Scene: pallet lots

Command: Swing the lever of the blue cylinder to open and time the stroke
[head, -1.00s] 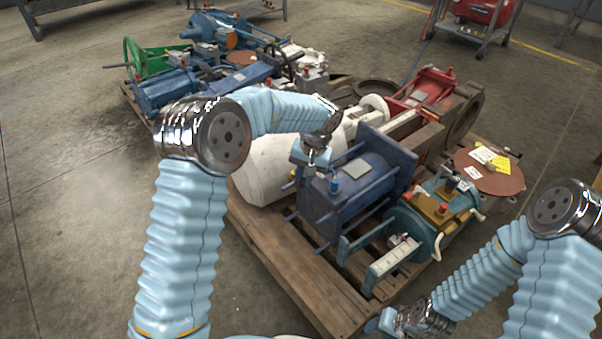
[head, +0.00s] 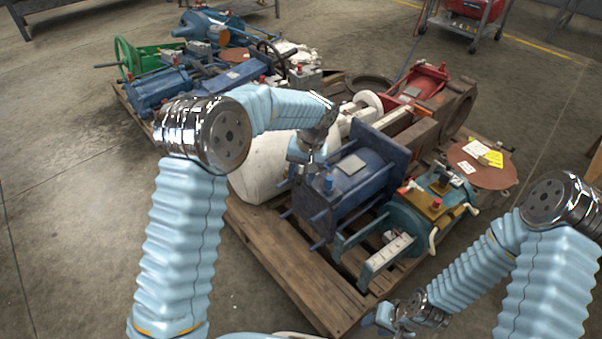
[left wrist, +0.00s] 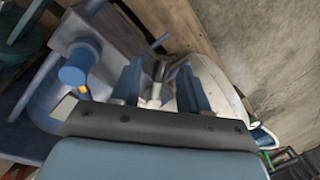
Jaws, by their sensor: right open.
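The blue cylinder (head: 362,187) lies on a wooden pallet, with square end plates and tie rods. A small blue fitting (head: 328,184) stands on its near end and also shows in the left wrist view (left wrist: 75,68). My left gripper (head: 306,168) is at the near left end of the cylinder, pointing down. In the left wrist view its two fingers (left wrist: 158,92) are apart, with a small pale and metallic piece (left wrist: 155,88) visible between or beyond them. I cannot tell whether this is the lever or whether they touch it. My right gripper (head: 385,318) is open, low in front of the pallet.
A teal cylinder with a brass-coloured block (head: 424,202) stands close on the right. A white rounded body (head: 262,160) is close on the left. Red equipment (head: 425,85) and a rusty disc (head: 482,165) are behind. Bare pallet boards (head: 300,285) and open floor lie in front.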

